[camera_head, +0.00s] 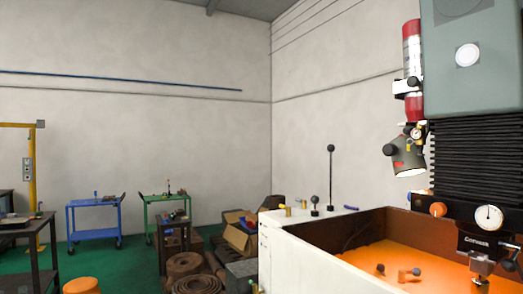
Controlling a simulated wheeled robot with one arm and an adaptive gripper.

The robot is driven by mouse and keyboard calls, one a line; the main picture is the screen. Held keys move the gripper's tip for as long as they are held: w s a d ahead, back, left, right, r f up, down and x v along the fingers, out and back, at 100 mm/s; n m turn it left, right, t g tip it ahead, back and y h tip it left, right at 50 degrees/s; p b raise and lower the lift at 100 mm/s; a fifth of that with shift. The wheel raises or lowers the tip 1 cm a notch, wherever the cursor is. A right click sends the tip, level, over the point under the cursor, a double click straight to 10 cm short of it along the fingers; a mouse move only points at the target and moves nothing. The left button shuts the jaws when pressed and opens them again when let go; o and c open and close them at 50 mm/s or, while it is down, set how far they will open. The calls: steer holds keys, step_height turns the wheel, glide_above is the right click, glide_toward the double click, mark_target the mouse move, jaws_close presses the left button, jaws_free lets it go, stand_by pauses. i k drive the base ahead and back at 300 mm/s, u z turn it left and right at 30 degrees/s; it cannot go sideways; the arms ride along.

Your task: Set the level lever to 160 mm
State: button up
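A white machine tank (305,252) stands at the lower right. On its back-left top corner is a tall thin rod with a black ball (331,148), standing upright. Beside it is a shorter upright stem with a dark knob (314,200). A small blue handle (350,208) lies to their right, and brass-coloured knobs (288,211) sit to their left. I cannot tell which of these is the level lever, and no millimetre scale is readable. My gripper is not in view.
The tank's inside is orange (350,260) with small knobbed parts. A grey-green machine head (470,60) with black bellows (470,160) and a dial gauge (488,217) hangs over its right side. A lamp (405,158) hangs nearby. Carts, boxes and rolls stand left on green floor.

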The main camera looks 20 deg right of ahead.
mark_target(331, 148)
steer(key=z, duration=0.05)
steer(key=i, duration=1.65)
steer(key=z, duration=0.35)
